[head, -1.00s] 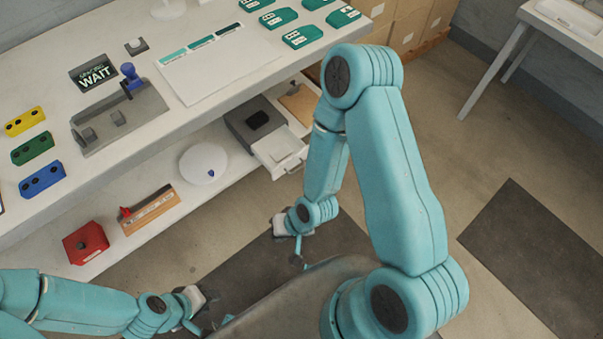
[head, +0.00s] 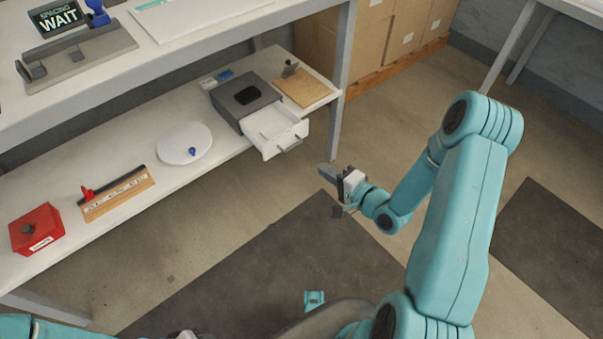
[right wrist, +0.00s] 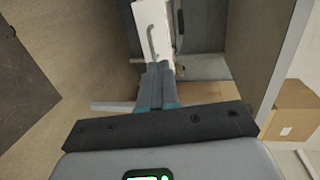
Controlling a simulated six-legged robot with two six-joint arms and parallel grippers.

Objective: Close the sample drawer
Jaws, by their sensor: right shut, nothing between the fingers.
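The sample drawer (head: 270,133) is a white tray pulled out of a grey housing (head: 238,98) on the lower shelf, with a bar handle on its front. My right gripper (head: 328,170) is shut and empty, out in front of the shelf and to the right of the drawer, apart from it in the head view. In the right wrist view, the shut fingers (right wrist: 157,75) point toward the white drawer (right wrist: 155,28) and its handle. Only a sliver of my left gripper shows at the bottom edge of the head view; its fingers are hidden.
A tan board (head: 303,90) lies right of the housing, close to a table leg (head: 340,110). A white round dish (head: 184,144), a wooden rack (head: 118,194) and a red box (head: 37,228) stand to the left.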

